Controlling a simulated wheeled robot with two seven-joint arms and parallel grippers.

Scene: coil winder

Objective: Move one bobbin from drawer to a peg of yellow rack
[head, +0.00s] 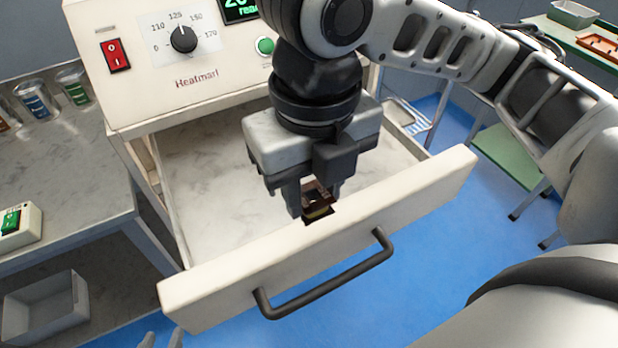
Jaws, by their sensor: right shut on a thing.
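My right gripper (314,202) points down inside the open drawer (215,185), close behind its front panel. It is shut on a small dark brown bobbin (318,197) with a coppery middle, partly hidden by the fingers. I cannot tell if the bobbin touches the drawer floor. My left gripper (162,340) shows only as two grey tips at the bottom edge, with a gap between them and nothing visible in it. No yellow rack shows in view.
The drawer has a black handle (325,285) and sits under the cream Heatmart machine (190,60) with dial and red switch. A grey bench (70,170) with jars stands left, above a grey bin (45,310). A green table (510,155) stands right; blue floor is clear between.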

